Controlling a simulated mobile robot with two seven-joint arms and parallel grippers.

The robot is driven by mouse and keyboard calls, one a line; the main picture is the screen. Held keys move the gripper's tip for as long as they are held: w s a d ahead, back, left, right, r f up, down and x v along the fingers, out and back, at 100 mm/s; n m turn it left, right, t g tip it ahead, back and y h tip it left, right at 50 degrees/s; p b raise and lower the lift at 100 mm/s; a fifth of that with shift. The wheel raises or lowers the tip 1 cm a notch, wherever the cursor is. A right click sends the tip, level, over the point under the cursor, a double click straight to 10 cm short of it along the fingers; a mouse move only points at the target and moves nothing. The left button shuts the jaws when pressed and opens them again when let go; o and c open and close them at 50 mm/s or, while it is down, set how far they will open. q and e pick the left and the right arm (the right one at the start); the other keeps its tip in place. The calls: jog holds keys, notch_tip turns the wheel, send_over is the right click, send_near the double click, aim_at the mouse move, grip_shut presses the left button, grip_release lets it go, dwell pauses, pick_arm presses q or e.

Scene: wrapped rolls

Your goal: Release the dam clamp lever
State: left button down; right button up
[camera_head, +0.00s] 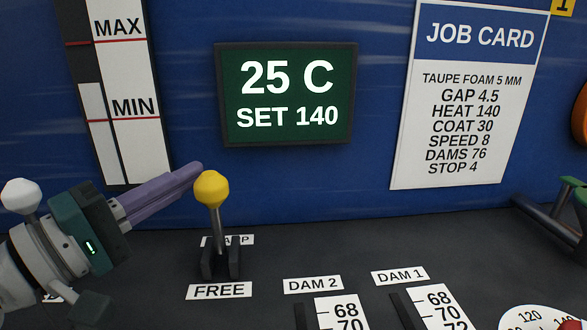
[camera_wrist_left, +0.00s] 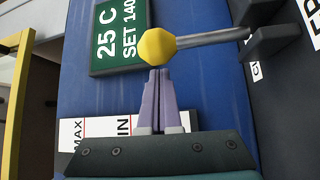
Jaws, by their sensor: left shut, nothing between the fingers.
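The clamp lever (camera_head: 213,226) has a yellow faceted knob (camera_head: 212,188) on a grey rod, standing nearly upright in a dark slotted base (camera_head: 220,262). A FREE label (camera_head: 219,291) lies in front of the base; a label behind it, ending in "P", is partly hidden by the lever. My left gripper (camera_head: 198,170) is shut and empty, its purple fingers beside the knob at upper left. In the left wrist view the fingertips (camera_wrist_left: 159,74) point at the knob (camera_wrist_left: 157,45) and sit very close to it; I cannot tell if they touch. My right gripper is not in view.
A white-knobbed lever (camera_head: 21,196) stands at left by my left arm. DAM 2 (camera_head: 313,284) and DAM 1 (camera_head: 400,276) scales lie to the right. A screen (camera_head: 287,132) reads 25 C, SET 140. A job card (camera_head: 462,178) lists DAMS 76. The panel behind is blue.

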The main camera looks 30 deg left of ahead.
aim_at(208, 198)
pick_arm(q)
jog(key=shift+s+d, duration=0.15)
jog(key=shift+d, duration=0.1)
jog(key=shift+f, duration=0.1)
jog(key=shift+s+d+m, duration=0.15)
jog(key=shift+s+m, duration=0.15)
jog(key=shift+s+d+m+t+h+b, duration=0.25)
jog(key=shift+s+m+t+h+b, duration=0.05)
jog(key=shift+s+t, duration=0.1)
jog(key=shift+s+d+f+p, duration=0.1)
jog(key=shift+s+d+p, duration=0.25)
jog(key=shift+s, duration=0.2)
jog(key=shift+s+d+p, duration=0.2)
jog(key=shift+s+d, duration=0.1)
jog(key=shift+s, duration=0.25)
jog(key=shift+s+d+f, duration=0.3)
jog(key=shift+s, duration=0.15)
jog(key=shift+s+d+f, duration=0.25)
jog(key=shift+s, duration=0.2)
